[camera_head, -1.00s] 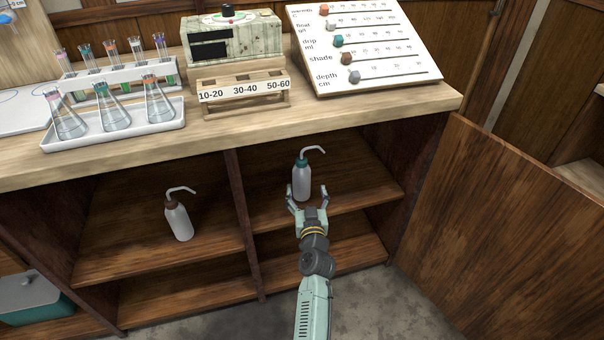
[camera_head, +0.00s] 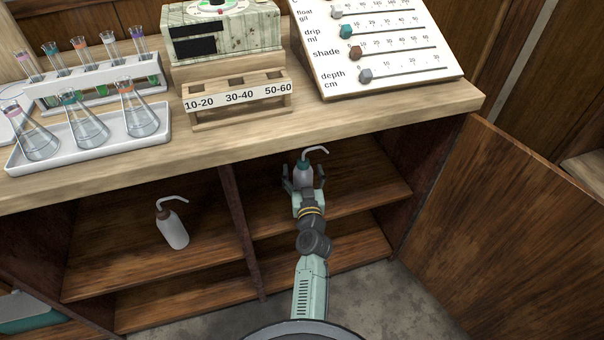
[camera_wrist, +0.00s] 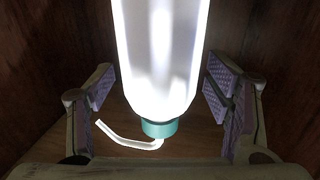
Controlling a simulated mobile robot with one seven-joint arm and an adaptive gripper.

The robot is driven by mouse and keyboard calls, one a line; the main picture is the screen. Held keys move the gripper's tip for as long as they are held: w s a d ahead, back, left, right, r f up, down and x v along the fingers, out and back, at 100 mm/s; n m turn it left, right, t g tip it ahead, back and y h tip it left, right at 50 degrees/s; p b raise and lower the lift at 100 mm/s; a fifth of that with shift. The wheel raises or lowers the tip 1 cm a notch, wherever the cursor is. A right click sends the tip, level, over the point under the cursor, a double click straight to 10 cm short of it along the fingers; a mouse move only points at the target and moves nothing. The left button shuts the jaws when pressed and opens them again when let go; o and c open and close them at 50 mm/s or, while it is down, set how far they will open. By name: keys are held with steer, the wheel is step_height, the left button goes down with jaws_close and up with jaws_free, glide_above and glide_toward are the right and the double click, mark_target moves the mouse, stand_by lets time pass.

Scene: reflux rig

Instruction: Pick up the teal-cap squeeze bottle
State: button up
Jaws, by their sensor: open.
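The teal-cap squeeze bottle (camera_head: 303,174) stands upright on the upper shelf of the right cabinet bay, white-bodied with a bent spout. My gripper (camera_head: 303,184) is open around it, one finger on each side, and hides its lower part in the head view. In the wrist view the bottle (camera_wrist: 160,60) appears upside down, its teal cap (camera_wrist: 159,128) low in the picture. It lies between the purple-padded fingers of my gripper (camera_wrist: 160,95), with a visible gap on both sides.
A brown-cap squeeze bottle (camera_head: 172,226) stands on the left bay's shelf. A vertical divider (camera_head: 238,225) separates the bays. The countertop (camera_head: 330,118) overhangs above, and an open cabinet door (camera_head: 500,230) stands at the right. Glass flasks in a tray (camera_head: 100,145) stand on top.

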steer(key=shift+s+r, duration=0.1)
steer(key=shift+c, duration=0.2)
steer(key=c, duration=0.8)
steer(key=shift+r, duration=0.25)
steer(key=shift+c, duration=0.2)
